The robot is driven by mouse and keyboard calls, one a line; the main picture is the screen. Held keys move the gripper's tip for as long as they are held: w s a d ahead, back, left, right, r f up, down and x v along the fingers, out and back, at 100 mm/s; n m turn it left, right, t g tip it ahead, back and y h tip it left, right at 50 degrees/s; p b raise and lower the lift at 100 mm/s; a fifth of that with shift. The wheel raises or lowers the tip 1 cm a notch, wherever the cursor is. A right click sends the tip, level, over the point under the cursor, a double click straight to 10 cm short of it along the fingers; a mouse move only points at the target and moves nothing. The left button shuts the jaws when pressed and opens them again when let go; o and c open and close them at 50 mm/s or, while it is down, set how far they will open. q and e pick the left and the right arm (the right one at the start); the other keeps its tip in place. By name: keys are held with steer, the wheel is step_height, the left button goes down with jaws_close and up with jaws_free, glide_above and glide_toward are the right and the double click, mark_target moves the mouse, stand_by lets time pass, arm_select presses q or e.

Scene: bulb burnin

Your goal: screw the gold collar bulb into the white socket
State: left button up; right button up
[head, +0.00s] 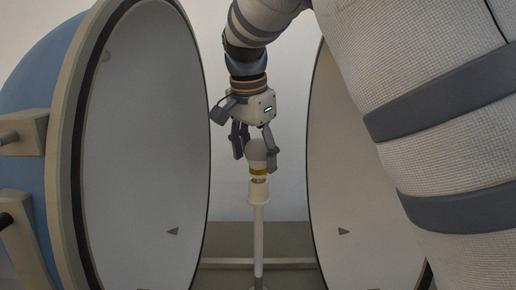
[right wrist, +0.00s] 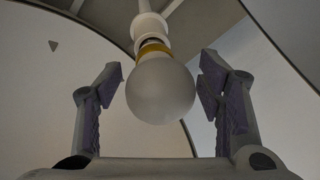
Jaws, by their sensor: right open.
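The gold collar bulb (head: 257,157) has a white globe and a gold band, and stands upright at the top of the white socket (head: 257,198) on its thin post. A bit of its metal base shows between the collar and the socket, so how deep it sits I cannot tell. My right gripper (head: 255,150) is around the globe from above. In the right wrist view the bulb (right wrist: 160,88) lies between the open fingers (right wrist: 160,82), with a gap on each side. The socket (right wrist: 149,27) shows behind it. My left gripper is not in view.
Two large hemispherical shells stand open, one at left (head: 150,150) and one at right (head: 350,180), with the post in the gap between them. Their rims are close to my right arm. Handle-like brackets (head: 25,133) stick out at the far left.

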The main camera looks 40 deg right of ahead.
steer(key=n, duration=0.3)
steer(key=shift+s+t+y, duration=0.1)
steer(key=shift+t+y, duration=0.2)
steer(key=n, duration=0.3)
steer(key=shift+s+r+t+y, duration=0.1)
steer(key=shift+s+t+y, duration=0.1)
steer(key=shift+t+y, duration=0.15)
steer(key=shift+a+n, duration=0.25)
steer(key=shift+n, duration=0.05)
steer(key=shift+d, duration=0.1)
